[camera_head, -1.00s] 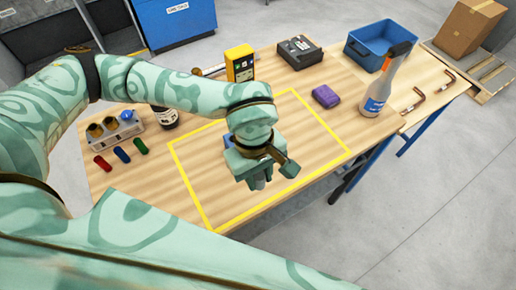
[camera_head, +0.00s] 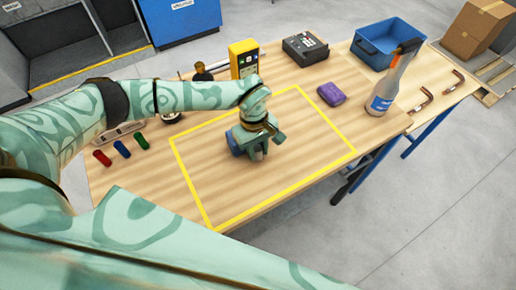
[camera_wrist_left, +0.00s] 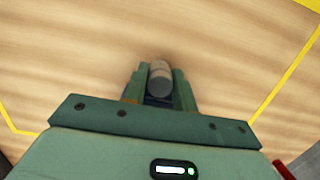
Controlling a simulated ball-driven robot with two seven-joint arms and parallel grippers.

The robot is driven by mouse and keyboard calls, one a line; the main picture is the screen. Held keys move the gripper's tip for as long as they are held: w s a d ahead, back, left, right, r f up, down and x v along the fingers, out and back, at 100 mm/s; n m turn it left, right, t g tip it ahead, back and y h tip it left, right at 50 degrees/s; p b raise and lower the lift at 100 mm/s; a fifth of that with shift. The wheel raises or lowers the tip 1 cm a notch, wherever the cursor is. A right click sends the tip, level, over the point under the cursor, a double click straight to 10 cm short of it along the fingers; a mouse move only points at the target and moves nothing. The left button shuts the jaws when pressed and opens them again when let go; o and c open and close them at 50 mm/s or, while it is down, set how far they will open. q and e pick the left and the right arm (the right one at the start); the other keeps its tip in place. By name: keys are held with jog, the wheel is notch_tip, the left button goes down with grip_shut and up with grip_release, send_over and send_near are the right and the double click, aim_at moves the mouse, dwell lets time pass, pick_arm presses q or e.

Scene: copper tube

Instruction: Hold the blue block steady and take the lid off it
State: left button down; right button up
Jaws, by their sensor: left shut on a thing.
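My left gripper (camera_head: 257,154) is low over the table, inside the yellow-taped area. A blue block (camera_head: 235,143) shows in part at the gripper's left side; the gripper hides the rest. In the left wrist view the two fingers (camera_wrist_left: 159,82) are closed around a dark blue part (camera_wrist_left: 158,102), which looks like the block. A grey, round-ended cylinder (camera_wrist_left: 160,78) stands out between the fingers; I cannot tell if it is the lid. My right gripper is in neither view.
Red, blue and green pieces (camera_head: 122,149) lie at the left. A yellow device (camera_head: 243,60), black case (camera_head: 305,46), purple pack (camera_head: 331,94), spray bottle (camera_head: 388,85) and blue bin (camera_head: 375,50) stand behind and right. The taped area (camera_head: 300,170) is otherwise clear.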

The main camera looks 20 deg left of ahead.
pick_arm(q)
jog(key=shift+f, duration=0.2)
jog(key=c, duration=1.1)
grip_release()
jog(key=shift+r, duration=0.25)
jog(key=r, duration=0.4)
jog(key=a+r+p, duration=0.1)
jog(key=r, duration=0.3)
jog(key=w+r, duration=0.1)
jog(key=r, duration=0.2)
jog(key=shift+a+r, duration=0.2)
jog(key=shift+r, duration=0.2)
